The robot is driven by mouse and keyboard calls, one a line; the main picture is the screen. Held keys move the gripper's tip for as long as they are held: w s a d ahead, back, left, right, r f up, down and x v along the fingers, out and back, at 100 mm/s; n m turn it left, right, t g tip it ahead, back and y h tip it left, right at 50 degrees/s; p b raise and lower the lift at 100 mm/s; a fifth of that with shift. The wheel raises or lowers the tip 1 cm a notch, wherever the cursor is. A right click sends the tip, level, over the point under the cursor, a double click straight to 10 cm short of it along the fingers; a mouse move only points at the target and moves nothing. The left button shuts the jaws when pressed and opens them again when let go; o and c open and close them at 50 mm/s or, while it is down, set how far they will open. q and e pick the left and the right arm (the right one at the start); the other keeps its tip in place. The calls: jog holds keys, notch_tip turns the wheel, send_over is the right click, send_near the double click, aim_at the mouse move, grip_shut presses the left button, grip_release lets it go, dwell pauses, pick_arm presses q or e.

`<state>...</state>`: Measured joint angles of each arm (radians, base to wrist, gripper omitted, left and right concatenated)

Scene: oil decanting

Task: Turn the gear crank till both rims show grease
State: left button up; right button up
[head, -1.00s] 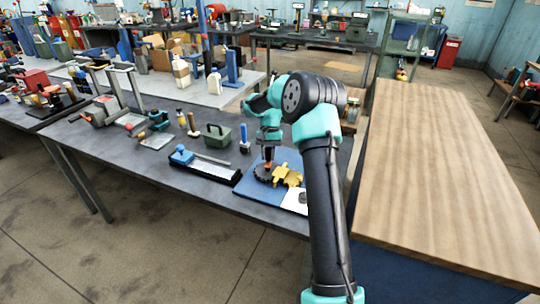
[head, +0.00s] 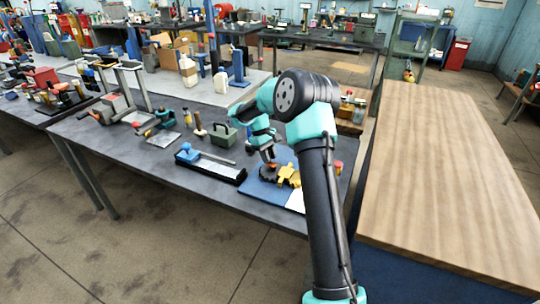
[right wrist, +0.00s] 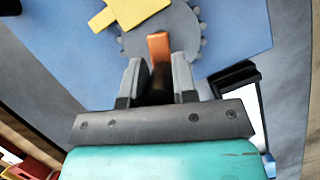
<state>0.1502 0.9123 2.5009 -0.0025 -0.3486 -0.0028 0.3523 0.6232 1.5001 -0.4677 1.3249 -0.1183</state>
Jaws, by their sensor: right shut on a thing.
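A dark gear (head: 268,174) and a yellow gear (head: 290,175) lie side by side on a blue mat (head: 262,188). They also show in the right wrist view, the dark gear (right wrist: 184,27) nearer me and the yellow one (right wrist: 138,9) beyond. An orange crank part (right wrist: 158,44) stands over the dark gear. My right gripper (head: 268,157) is above that gear, shut on a dark crank handle (right wrist: 155,86) between its fingers (right wrist: 156,78). The fingers hide much of the handle. I cannot make out grease on either rim. My left gripper is not in view.
A black tray (head: 215,169) with a white strip and blue block stands left of the mat. A green box (head: 222,136) stands behind it. A white patch (head: 297,199) lies at the mat's front. A wooden bench (head: 450,180) is to the right.

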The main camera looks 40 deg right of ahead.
jog(key=shift+s+a+n+h, duration=0.15)
jog(key=shift+n+h, duration=0.1)
jog(key=shift+n, duration=0.4)
jog(key=shift+w+a+n+h, duration=0.1)
jog(key=shift+n+h, duration=0.2)
jog(key=shift+n, duration=0.3)
jog(key=shift+s+a+n+h, duration=0.15)
jog(key=shift+n+h, duration=0.1)
jog(key=shift+n, duration=0.4)
jog(key=shift+w, duration=0.1)
jog(key=o, duration=0.9)
jog(key=v, duration=1.7)
jog(key=shift+s+r, duration=0.2)
jog(key=shift+r, duration=0.1)
jog(key=shift+a+f, duration=0.1)
